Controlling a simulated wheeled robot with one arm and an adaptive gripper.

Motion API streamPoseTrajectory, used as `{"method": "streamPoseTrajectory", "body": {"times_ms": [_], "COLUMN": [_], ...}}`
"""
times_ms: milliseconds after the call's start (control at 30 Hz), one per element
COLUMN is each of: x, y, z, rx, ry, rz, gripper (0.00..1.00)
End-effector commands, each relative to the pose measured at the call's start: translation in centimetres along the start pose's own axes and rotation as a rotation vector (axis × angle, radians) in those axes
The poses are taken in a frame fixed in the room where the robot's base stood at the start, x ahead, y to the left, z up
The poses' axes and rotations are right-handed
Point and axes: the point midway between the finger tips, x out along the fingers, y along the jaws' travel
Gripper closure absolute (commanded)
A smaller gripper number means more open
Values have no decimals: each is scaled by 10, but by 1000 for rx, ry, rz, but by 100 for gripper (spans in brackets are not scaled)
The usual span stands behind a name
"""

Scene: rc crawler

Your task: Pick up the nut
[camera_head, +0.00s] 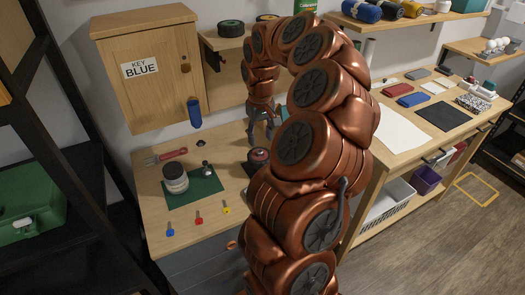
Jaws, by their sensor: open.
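A small dark piece (200,143), perhaps the nut, lies on the wooden workbench (150,205) near the wall; it is too small to be sure. Another small dark metal item (207,168) sits at the back edge of the green mat (205,187), and its kind is unclear. My gripper (261,137) is open and points down over the back of the workbench, to the right of both pieces. I see nothing between its fingers. My own arm hides the right part of this bench.
Blue, red and yellow keys (198,217) lie in front. A dark red round item (258,158) sits below my gripper. A wooden cabinet (152,75) hangs above.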

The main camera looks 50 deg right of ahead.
Motion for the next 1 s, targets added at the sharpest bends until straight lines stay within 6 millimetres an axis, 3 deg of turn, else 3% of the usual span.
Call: {"method": "streamPoseTrajectory", "body": {"times_ms": [500,800,1000], "x": [49,53,53], "y": [-3,-3,-3], "z": [6,5,5], "rx": [-5,-5,-6], "ry": [-6,0,0], "rz": [-1,0,0], "gripper": [50,50,71]}}
